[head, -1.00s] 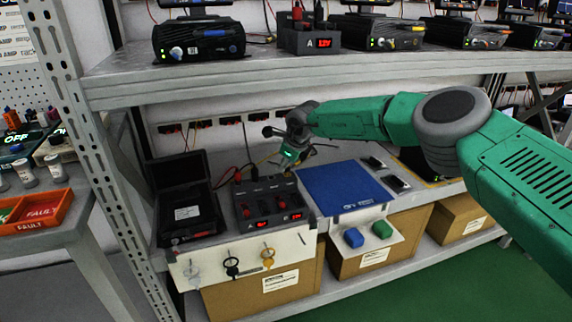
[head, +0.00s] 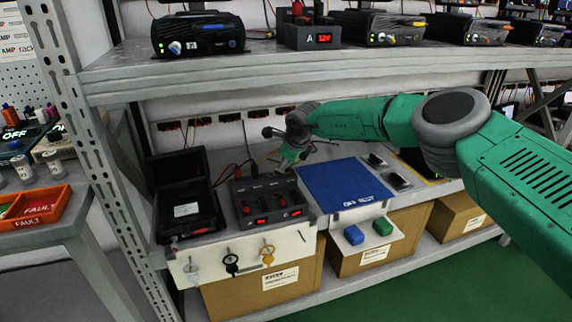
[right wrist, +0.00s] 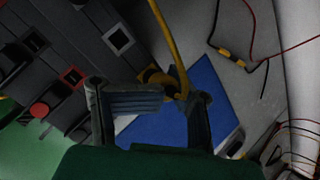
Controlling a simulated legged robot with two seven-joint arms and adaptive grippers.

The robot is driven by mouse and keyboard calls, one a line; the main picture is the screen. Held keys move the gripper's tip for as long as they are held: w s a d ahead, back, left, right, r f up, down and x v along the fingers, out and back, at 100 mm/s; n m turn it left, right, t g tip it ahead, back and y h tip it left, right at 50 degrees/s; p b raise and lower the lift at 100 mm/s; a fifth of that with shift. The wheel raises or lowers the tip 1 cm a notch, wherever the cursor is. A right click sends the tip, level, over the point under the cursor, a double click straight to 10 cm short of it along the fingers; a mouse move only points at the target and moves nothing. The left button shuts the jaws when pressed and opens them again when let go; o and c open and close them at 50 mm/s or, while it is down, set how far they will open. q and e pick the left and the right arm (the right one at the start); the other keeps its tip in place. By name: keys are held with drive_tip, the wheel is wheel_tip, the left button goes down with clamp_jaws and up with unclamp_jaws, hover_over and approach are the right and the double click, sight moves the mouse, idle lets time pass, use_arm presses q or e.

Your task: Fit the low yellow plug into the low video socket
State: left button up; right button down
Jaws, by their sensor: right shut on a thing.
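My right gripper (head: 289,156) is over the lower shelf, above the back right of a dark grey unit. In the right wrist view its two fingers (right wrist: 177,103) are closed around a small yellow plug (right wrist: 154,78). A yellow cable (right wrist: 170,35) rises from the plug. The plug's front end is partly hidden by the fingers. The grey unit (right wrist: 65,50), also in the head view (head: 262,187), has a white-framed square opening (right wrist: 118,39) and a red-framed one (right wrist: 72,77). I cannot tell which opening is the low video socket. The plug is apart from both. My left gripper is not in view.
A blue mat (head: 343,186) lies right of the unit, and an open black case (head: 186,205) stands left. Red and black leads (right wrist: 240,50) lie behind. Cardboard boxes (head: 262,287) stand below.

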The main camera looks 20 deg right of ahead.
drive_tip(key=shift+f, duration=0.15)
drive_tip(key=shift+c, duration=1.7)
unclamp_jaws()
drive_tip(key=shift+r+p, duration=1.65)
drive_tip(key=shift+r, duration=1.15)
drive_tip(key=shift+w, duration=0.1)
